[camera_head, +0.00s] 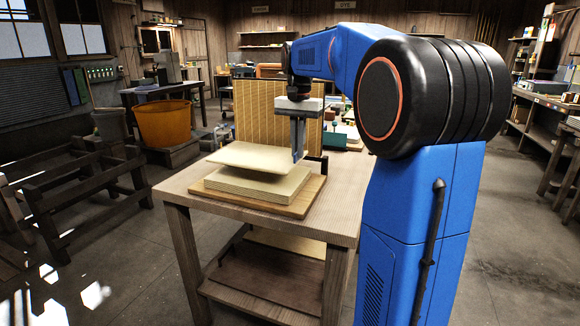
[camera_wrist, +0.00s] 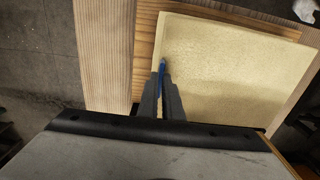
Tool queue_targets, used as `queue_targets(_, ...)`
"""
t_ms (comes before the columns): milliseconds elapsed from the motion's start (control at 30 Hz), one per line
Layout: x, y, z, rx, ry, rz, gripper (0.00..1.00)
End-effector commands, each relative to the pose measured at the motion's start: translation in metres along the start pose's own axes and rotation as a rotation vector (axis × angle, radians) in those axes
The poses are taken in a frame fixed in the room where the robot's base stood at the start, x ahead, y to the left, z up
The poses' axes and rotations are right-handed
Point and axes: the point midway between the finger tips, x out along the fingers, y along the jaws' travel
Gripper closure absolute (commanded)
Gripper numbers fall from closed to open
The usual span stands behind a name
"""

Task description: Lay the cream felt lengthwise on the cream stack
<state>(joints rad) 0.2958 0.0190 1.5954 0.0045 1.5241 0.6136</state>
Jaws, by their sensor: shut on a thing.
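The cream felt (camera_head: 248,157) is a flat pale sheet held roughly level, a small gap above the cream stack. My gripper (camera_head: 297,158) is shut on the edge of the felt at its right side, pointing down. In the wrist view, my gripper's fingers (camera_wrist: 162,80) pinch the felt (camera_wrist: 235,75) near its left edge. The cream stack (camera_head: 258,187) lies on a wooden board (camera_head: 301,204). The felt hides much of the stack's top in the head view. The stack cannot be made out under the felt in the wrist view.
The board rests on a wooden table (camera_head: 182,187), whose left and right strips are bare. A tan ribbed panel (camera_head: 260,108) stands upright behind the stack. An orange tub (camera_head: 164,124) and wooden frames (camera_head: 70,180) stand to the left, off the table.

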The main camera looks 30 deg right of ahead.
Motion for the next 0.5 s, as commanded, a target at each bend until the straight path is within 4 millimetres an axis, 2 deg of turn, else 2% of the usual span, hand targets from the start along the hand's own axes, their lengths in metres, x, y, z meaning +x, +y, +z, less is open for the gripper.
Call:
queue_targets(267,0.020,0.000,0.000,0.000,-0.001,0.000,1.00)
queue_targets(500,0.050,0.000,0.001,0.000,-0.001,0.001,1.00)
